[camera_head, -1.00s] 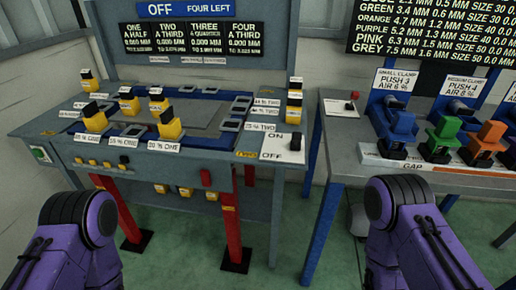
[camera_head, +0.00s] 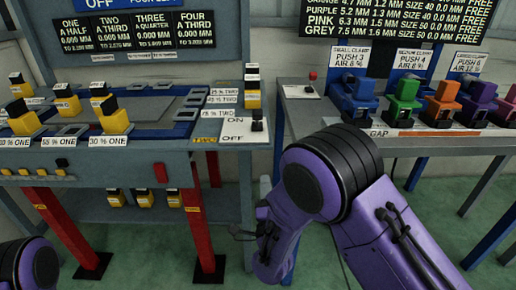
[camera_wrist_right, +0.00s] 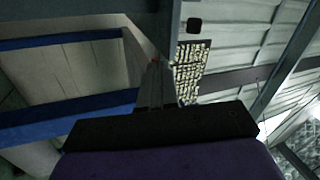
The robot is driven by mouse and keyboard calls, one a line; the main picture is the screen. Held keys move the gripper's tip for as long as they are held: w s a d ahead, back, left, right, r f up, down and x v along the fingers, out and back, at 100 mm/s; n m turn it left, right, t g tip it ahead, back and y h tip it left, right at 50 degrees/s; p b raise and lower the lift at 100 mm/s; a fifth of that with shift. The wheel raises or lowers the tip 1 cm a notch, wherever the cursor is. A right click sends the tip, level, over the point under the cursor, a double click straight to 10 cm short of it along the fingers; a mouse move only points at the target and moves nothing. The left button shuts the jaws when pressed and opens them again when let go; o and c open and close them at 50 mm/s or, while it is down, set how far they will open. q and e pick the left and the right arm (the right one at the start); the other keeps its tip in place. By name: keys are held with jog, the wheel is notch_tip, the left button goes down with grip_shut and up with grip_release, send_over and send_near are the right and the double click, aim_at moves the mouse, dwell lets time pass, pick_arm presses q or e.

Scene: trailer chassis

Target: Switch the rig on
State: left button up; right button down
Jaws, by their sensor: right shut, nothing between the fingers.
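The rig's black ON/OFF switch (camera_head: 257,121) stands on a white plate (camera_head: 233,130) at the right front corner of the grey bench. The blue sign (camera_head: 100,4) above the bench reads OFF. My right arm reaches in front of the gap between the benches, with its hand low, below the switch and apart from it. My right gripper (camera_wrist_right: 157,82) shows its fingers together and empty in the wrist view; in the head view it is small and hard to make out. My left gripper is out of view; only part of my left arm shows at lower left.
Yellow and black blocks (camera_head: 115,120) stand on the grey bench, near its edge (camera_head: 110,172). The second bench on the right carries coloured clamps (camera_head: 403,98) and a small red-knobbed box (camera_head: 311,84). Red legs (camera_head: 202,230) stand under the grey bench.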

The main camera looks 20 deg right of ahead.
notch_tip(320, 180, up, 4)
jog(key=a+m+t+h, duration=0.2)
jog(key=m, duration=0.1)
jog(key=p, duration=0.2)
send_near(259, 118)
jog(key=x, duration=0.7)
jog(key=shift+a, duration=0.1)
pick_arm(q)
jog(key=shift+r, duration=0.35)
